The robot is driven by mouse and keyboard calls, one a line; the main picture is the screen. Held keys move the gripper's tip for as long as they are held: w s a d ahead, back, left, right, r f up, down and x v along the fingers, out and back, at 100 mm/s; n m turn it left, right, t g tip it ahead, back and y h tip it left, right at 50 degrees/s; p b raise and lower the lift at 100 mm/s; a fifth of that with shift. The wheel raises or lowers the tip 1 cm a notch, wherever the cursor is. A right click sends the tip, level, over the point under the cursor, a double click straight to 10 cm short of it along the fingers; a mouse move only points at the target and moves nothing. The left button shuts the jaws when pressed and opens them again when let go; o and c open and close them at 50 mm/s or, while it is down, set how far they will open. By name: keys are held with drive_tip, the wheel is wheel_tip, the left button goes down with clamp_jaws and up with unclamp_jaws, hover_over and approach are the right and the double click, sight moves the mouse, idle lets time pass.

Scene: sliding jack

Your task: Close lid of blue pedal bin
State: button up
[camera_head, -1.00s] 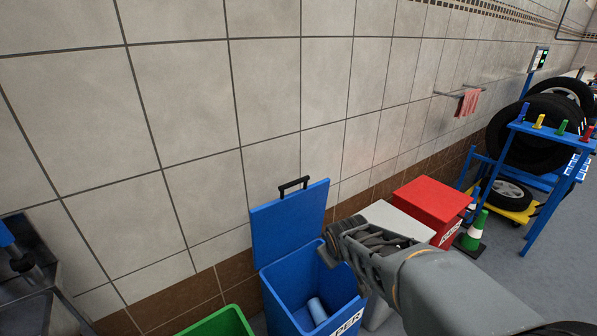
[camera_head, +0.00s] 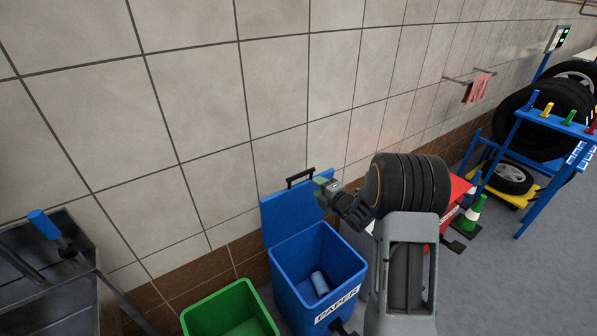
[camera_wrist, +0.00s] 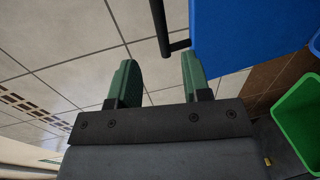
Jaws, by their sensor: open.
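The blue pedal bin (camera_head: 345,262) has a white PAPER label and a light blue roll inside. Its lid (camera_head: 284,217) stands open, upright close to the tiled wall, with a black handle (camera_head: 300,178) on its top edge. My gripper (camera_head: 322,184) is by the lid's upper right corner. In the wrist view its green fingers (camera_wrist: 160,76) are open with nothing between them. There the black handle (camera_wrist: 161,28) and the blue lid (camera_wrist: 245,38) lie just beyond the fingertips. I cannot tell whether anything touches.
A green bin (camera_head: 230,312) stands left of the blue bin, and a red bin (camera_head: 458,192) stands to the right, partly hidden by my arm. A dark metal sink or tub (camera_head: 45,280) is at far left.

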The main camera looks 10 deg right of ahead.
sight(302, 176)
drive_tip(key=p+x, duration=0.1)
drive_tip(key=x, duration=1.1)
drive_tip(key=shift+w+p, duration=0.3)
drive_tip(key=shift+p, duration=0.1)
clamp_jaws()
drive_tip(key=shift+f, duration=0.1)
